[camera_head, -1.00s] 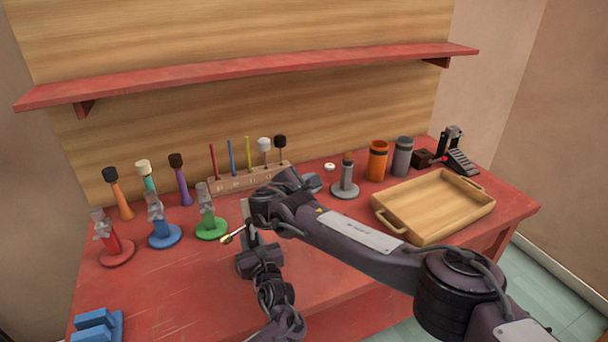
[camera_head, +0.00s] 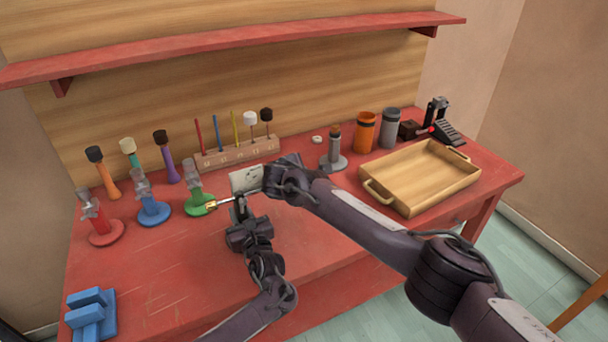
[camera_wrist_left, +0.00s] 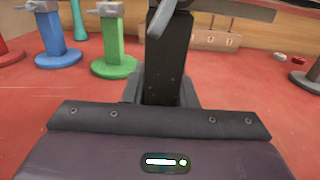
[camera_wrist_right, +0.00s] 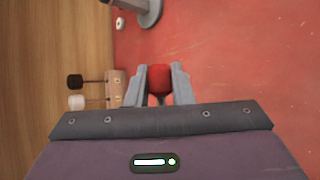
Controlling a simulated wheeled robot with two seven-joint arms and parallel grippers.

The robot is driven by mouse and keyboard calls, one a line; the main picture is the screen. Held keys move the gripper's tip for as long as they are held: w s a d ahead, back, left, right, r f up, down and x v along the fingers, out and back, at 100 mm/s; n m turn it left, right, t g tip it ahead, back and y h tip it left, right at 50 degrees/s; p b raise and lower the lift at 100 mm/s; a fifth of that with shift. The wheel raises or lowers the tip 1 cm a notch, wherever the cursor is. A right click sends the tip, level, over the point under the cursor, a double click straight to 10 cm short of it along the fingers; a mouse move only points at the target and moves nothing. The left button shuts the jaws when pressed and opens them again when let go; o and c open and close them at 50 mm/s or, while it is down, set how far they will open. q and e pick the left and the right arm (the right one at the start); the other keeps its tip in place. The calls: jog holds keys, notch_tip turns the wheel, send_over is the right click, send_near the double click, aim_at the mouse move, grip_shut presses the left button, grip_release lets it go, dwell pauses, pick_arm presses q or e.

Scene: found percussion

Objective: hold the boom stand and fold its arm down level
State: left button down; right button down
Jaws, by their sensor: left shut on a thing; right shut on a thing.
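The boom stand's dark upright post (camera_wrist_left: 168,65) stands between my left gripper's fingers in the left wrist view. My left gripper (camera_head: 240,212) is shut on this post. The boom arm (camera_head: 232,200) crosses near the top of the post, close to level with a slight tilt. Its brass-coloured tip (camera_head: 211,205) points left and is the lower end. My right gripper (camera_head: 264,186) is shut at the arm's other end. In the right wrist view a red knob (camera_wrist_right: 159,78) sits between its fingers. The stand's base is hidden in the head view.
A green-based stand (camera_head: 200,203) is close to the boom tip, with blue and red ones further left. Behind are a mallet rack (camera_head: 238,153) and a grey-based stand (camera_head: 334,160). A wooden tray (camera_head: 420,178) lies right.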

jog(key=shift+f, duration=0.15)
jog(key=c, duration=1.3)
grip_release()
jog(key=shift+a, duration=0.1)
jog(key=shift+o, duration=0.2)
jog(key=v, duration=1.2)
pick_arm(q)
jog(key=c, duration=1.1)
grip_release()
